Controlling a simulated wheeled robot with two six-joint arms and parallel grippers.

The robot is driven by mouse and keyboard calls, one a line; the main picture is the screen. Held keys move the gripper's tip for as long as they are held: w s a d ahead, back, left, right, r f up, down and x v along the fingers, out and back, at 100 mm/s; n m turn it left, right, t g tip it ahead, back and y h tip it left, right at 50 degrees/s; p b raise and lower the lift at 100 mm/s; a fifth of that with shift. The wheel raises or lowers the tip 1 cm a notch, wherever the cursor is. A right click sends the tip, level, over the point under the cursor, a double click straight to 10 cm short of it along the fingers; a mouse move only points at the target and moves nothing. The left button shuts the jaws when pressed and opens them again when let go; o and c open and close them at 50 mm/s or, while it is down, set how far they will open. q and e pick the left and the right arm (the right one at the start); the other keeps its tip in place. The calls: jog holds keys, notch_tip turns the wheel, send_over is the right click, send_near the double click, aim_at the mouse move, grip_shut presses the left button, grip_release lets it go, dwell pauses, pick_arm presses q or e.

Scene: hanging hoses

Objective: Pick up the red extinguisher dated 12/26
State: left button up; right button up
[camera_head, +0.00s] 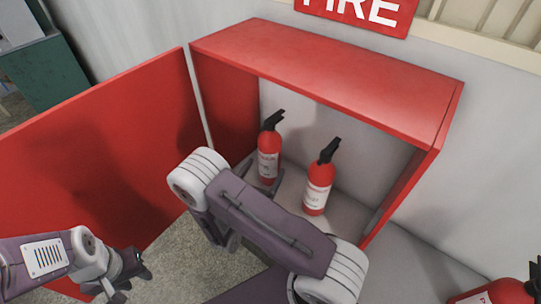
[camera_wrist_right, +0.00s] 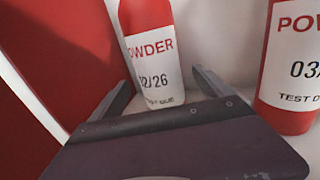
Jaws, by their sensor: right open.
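Two red extinguishers with black handles and white labels stand upright in the open red cabinet (camera_head: 330,68). The left extinguisher (camera_head: 267,150) also shows in the right wrist view (camera_wrist_right: 150,18); its label reads POWDER and a date ending in 2/26, with the first digit unclear. The right extinguisher (camera_head: 318,188) has a label starting 03/ in the wrist view (camera_wrist_right: 292,78), cut off by the frame edge. My right gripper (camera_wrist_right: 160,78) is open, one finger on each side of the left extinguisher's lower body. My left gripper (camera_head: 128,276) hangs empty at lower left; its opening is unclear.
The red cabinet door (camera_head: 95,150) stands open on the left. The cabinet's right wall (camera_head: 418,185) and top enclose the extinguishers. The right extinguisher stands close beside my right gripper. Another red extinguisher (camera_head: 505,292) shows at the lower right, outside the cabinet. A FIRE sign (camera_head: 357,12) hangs above.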

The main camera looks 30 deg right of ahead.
jog(key=x, duration=0.4)
jog(key=shift+w+d+r+p, duration=0.1)
jog(key=shift+r+p, duration=0.15)
jog(key=shift+p, duration=0.15)
jog(key=shift+w+d+f, duration=0.15)
jog(key=shift+w+d, duration=0.15)
jog(key=shift+d, duration=0.05)
jog(key=shift+a, duration=0.15)
jog(key=c, duration=1.8)
grip_shut()
jog(key=shift+r, duration=0.2)
